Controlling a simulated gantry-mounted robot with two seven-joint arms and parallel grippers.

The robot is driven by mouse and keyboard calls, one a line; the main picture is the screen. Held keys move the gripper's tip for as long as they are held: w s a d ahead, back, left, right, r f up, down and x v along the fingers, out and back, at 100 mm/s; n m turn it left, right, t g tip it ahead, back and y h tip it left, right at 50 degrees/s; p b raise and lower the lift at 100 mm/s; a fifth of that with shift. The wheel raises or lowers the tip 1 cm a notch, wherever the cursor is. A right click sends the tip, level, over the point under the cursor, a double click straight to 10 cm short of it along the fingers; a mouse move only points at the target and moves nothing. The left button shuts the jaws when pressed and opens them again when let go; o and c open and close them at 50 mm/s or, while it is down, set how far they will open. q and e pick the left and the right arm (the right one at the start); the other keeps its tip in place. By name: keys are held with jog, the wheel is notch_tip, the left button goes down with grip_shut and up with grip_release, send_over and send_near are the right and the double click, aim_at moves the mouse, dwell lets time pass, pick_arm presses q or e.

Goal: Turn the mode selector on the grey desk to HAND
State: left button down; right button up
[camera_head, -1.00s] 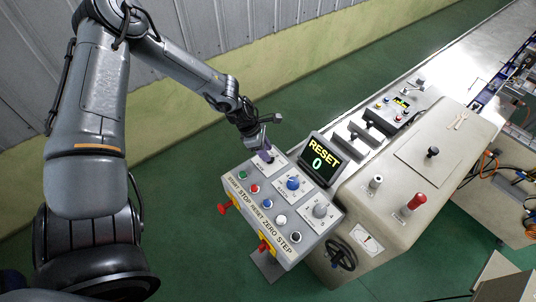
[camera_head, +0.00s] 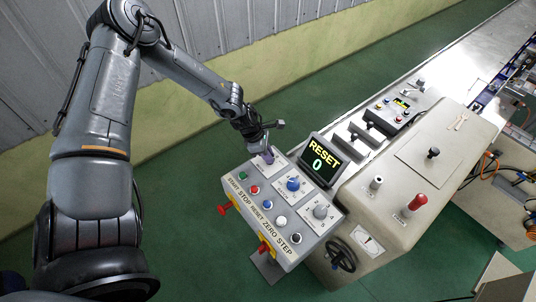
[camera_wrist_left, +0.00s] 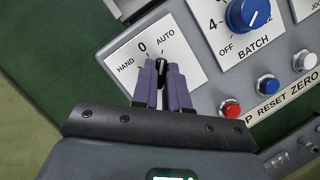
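The grey desk (camera_head: 249,184) stands in the middle of the head view with its sloped button panel. The mode selector (camera_wrist_left: 162,66) is a small black knob on a white plate marked HAND, 0 and AUTO, at the panel's far left corner. Its visible tip points up in the left wrist view, toward AUTO. My left gripper (camera_head: 267,157) is over this corner. In the left wrist view its purple fingers (camera_wrist_left: 161,72) lie close on both sides of the knob and appear shut on it. They hide the knob's lower part. My right gripper is not in view.
A blue BATCH knob (camera_head: 293,184) is beside the selector plate, with a grey knob (camera_head: 320,212) further right. Several coloured buttons, including a red one (camera_head: 254,190), line the front.

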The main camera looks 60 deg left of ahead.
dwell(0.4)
pick_arm(q)
jog(key=n+b, duration=0.1)
jog(key=n+y+b, duration=0.1)
jog(key=n, duration=0.1)
jog(key=shift+d+f+t, duration=0.15)
jog(key=shift+t, duration=0.15)
jog(key=n+y+b, duration=0.1)
jog(key=n+b, duration=0.3)
jog(key=shift+d+y, duration=0.1)
jog(key=shift+y, duration=0.3)
jog(key=n+y+b, duration=0.1)
jog(key=n+b, duration=0.2)
jog(key=n+y+b, duration=0.1)
jog(key=n+b, duration=0.2)
jog(key=shift+d+f+n+b, duration=0.1)
jog(key=shift+n+b, duration=0.2)
jog(key=shift+b, duration=0.1)
jog(key=n+g+y+b, duration=0.1)
jog(key=n+b, duration=0.1)
jog(key=shift+n, duration=0.4)
jog(key=shift+w+r+n+g+b, duration=0.1)
jog(key=shift+r+n+g+b, duration=0.1)
jog(key=shift+n+g+b, duration=0.35)
jog(key=shift+n, duration=0.25)
jog(key=c, duration=1.1)
grip_release()
jog(key=shift+c, duration=0.2)
